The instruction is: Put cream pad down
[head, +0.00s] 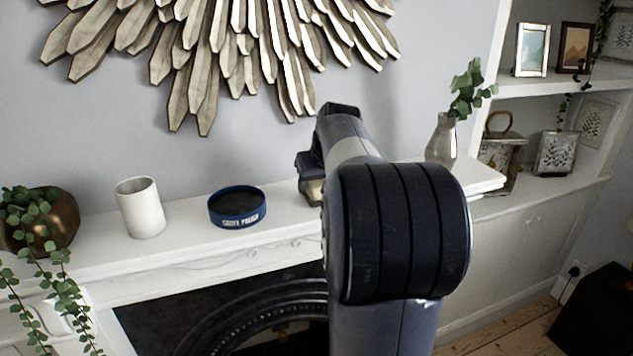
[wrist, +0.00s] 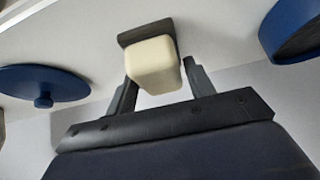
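The cream pad (wrist: 153,65) is a small rounded block between the two fingers of my gripper (wrist: 160,86) in the wrist view. The fingers press against its sides, so my gripper is shut on it. A dark grey piece shows along its far edge. In the head view my gripper (head: 311,182) is over the right part of the white mantel shelf (head: 185,235), largely hidden by my arm. A small beige patch shows low at it. Whether the pad touches the shelf I cannot tell.
An open blue tin (head: 237,207) stands left of my gripper, with a white cup (head: 141,208) and a bronze pot (head: 45,222) farther left. A vase (head: 442,140) stands at the right. A blue knobbed lid (wrist: 42,84) shows in the wrist view.

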